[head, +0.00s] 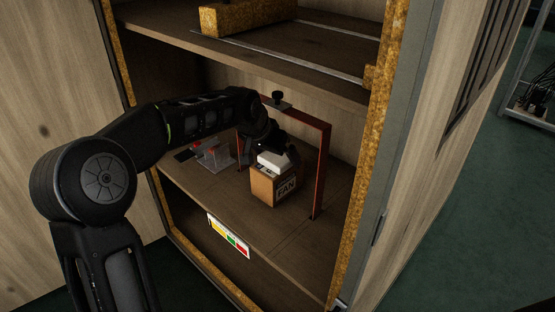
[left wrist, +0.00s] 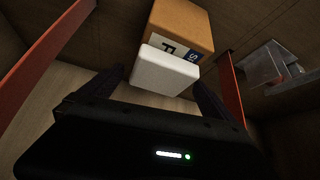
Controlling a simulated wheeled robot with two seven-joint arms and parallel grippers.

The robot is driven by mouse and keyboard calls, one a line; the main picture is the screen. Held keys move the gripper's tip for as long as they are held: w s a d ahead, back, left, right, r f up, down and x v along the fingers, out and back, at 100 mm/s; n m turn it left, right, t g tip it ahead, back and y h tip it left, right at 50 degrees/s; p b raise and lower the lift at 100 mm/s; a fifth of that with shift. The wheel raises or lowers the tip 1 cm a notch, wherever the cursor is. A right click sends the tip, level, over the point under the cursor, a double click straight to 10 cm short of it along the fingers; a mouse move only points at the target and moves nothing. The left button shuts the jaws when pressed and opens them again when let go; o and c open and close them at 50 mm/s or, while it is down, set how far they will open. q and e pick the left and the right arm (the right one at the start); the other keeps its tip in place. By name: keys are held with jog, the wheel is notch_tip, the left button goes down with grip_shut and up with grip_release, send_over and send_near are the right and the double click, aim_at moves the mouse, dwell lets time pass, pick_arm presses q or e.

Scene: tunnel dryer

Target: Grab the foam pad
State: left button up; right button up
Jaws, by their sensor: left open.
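The foam pad (head: 270,162) is a small white block that appears to rest on top of a brown cardboard box (head: 263,187) labelled FAN, on the cabinet's middle shelf. My left gripper (head: 283,154) is open and reaches in from behind and above the pad, hiding part of it. In the left wrist view the white pad (left wrist: 164,72) lies beyond and between the two spread dark fingers (left wrist: 160,84). I cannot tell whether either finger touches it. The box (left wrist: 182,28) shows past the pad. My right gripper is not in view.
A grey device with red parts (head: 213,154) sits to the left. The upper shelf (head: 290,48) is above. Bare shelf (head: 225,196) lies in front.

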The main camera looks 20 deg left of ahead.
pick_arm(q)
jog(key=c, duration=1.2)
jog(key=shift+r, duration=0.15)
jog(key=shift+r+p, duration=0.55)
jog(key=shift+r, duration=0.05)
jog(key=shift+c, duration=0.2)
jog(key=shift+s+r, duration=0.15)
jog(key=shift+s, duration=0.05)
jog(key=s+a+p, duration=0.2)
jog(key=s+p, duration=0.1)
jog(key=s, duration=1.4)
jog(key=shift+s+a, duration=0.2)
jog(key=shift+a, duration=0.05)
